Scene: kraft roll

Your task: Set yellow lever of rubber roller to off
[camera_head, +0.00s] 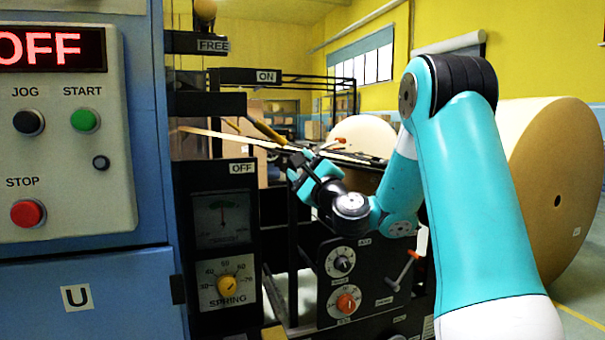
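The yellow lever (268,132) is a slanted rod on the black roller frame, between an ON label (266,76) above and an OFF label (242,168) below. Its right end slopes down toward my gripper (297,163). My gripper is teal and black, and its fingers are close to that end. I cannot tell if they touch the lever. The fingers are small and dark against the machine, so their opening is unclear.
A blue cabinet with a control panel (100,190) and lit OFF display (52,48) stands at left. Below the lever are a gauge (220,218) and a yellow SPRING knob (228,286). A dial panel (342,262) and a red-handled crank (410,262) sit below my arm. A large kraft roll (555,180) is at right.

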